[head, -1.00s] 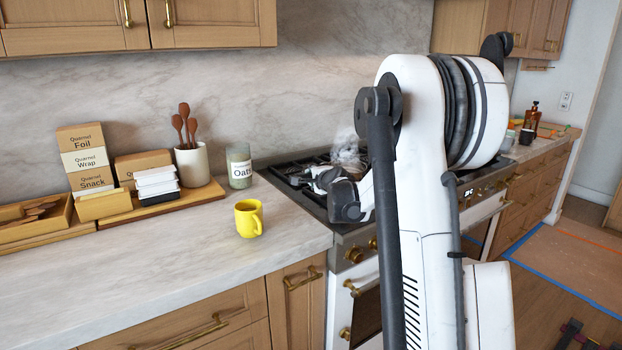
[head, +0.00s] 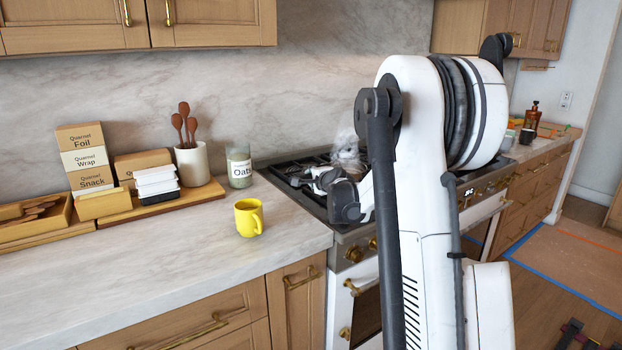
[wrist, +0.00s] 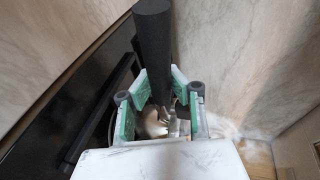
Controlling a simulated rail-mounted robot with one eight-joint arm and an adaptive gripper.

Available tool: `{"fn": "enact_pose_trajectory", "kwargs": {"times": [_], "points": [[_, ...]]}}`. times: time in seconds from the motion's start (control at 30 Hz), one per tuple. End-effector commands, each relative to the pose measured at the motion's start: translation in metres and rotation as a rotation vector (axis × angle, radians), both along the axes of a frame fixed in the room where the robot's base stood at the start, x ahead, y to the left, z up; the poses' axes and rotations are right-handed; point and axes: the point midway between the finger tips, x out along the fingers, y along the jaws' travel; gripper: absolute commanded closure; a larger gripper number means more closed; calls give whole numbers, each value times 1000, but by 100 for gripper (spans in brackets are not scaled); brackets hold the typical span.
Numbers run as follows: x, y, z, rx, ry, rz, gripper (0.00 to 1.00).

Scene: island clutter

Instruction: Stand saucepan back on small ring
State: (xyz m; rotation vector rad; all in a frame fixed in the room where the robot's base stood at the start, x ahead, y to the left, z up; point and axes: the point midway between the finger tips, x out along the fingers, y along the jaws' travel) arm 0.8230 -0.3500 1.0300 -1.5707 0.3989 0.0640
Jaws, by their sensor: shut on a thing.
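In the wrist view my gripper (wrist: 161,98) has its green-padded fingers closed around a thick black handle (wrist: 153,45), which I take to be the saucepan's. The handle runs away from the fingers toward the top of the picture. A shiny metal part (wrist: 153,123) shows between and below the fingers; most of the pan's body is hidden by my gripper. In the head view my gripper (head: 318,178) is low over the left part of the stove (head: 340,228). The small ring is not clearly visible, and I cannot tell whether the pan touches it.
Pale steam (head: 346,147) rises at the back of the stove near the marble wall. A yellow mug (head: 249,217) and an oats jar (head: 239,166) stand on the counter left of the stove. The front counter (head: 130,270) is clear.

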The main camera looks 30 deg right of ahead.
Motion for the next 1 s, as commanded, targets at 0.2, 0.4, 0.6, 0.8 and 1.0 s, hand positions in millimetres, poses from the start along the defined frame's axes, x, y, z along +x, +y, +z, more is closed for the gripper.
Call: {"fn": "enact_pose_trajectory", "kwargs": {"times": [0.2, 0.4, 0.6, 0.8, 1.0], "points": [[0, 0, -2, -1, -1, -1, 100], [0, 0, -4, -2, -1, 0, 100], [0, 0, -5, -2, -1, 0, 100], [0, 0, -7, -1, -1, -1, 100], [0, 0, -7, -1, -1, -1, 100]]}}
